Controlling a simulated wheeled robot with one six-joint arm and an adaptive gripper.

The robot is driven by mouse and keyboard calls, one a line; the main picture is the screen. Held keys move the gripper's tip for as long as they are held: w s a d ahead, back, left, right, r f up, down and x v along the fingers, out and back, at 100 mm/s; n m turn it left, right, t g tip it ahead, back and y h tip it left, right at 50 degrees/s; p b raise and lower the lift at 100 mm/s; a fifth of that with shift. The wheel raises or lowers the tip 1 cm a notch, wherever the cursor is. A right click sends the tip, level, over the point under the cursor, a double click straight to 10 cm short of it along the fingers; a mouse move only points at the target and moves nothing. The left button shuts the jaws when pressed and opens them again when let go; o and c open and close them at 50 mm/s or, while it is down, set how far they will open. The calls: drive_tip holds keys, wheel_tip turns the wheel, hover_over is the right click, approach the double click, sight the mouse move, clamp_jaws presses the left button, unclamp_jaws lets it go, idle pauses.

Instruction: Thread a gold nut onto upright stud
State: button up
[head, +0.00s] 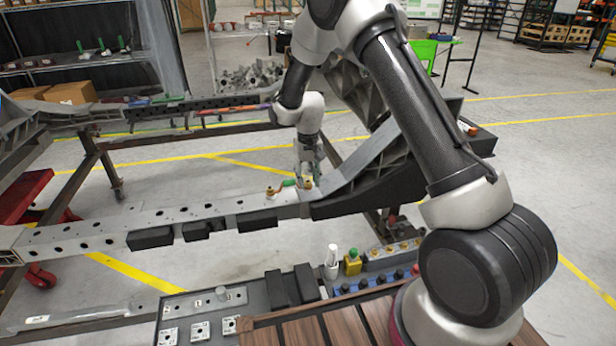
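My gripper (309,177) points down over the grey chassis beam (160,217), near the beam's right end. Small gold pieces show at the beam there: one (307,185) is right at my fingertips, and another (270,191) stands to the left beside a green piece (288,183). I cannot tell which gold piece is nut and which is stud, or whether the fingers hold anything. The upright stud is too small or hidden to make out. Several gold nuts (391,249) sit in a row on a grey holder at the front right.
A dark sloping rail (360,192) rises to the right of my gripper. In front stand a blue rack (364,284) with black knobs, a white bottle (332,256), a yellow box with a green button (352,264), and a grey tray (180,306) with white plates. The beam's left part is clear on top.

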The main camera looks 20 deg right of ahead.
clamp_jaws()
drive_tip(key=m, duration=0.6)
drive_tip(key=shift+f+m, duration=0.1)
drive_tip(key=shift+m, duration=0.3)
drive_tip(key=m, duration=0.3)
drive_tip(key=shift+m, duration=0.3)
drive_tip(key=m, duration=0.4)
drive_tip(key=shift+f+m, duration=0.1)
drive_tip(key=shift+m, duration=0.2)
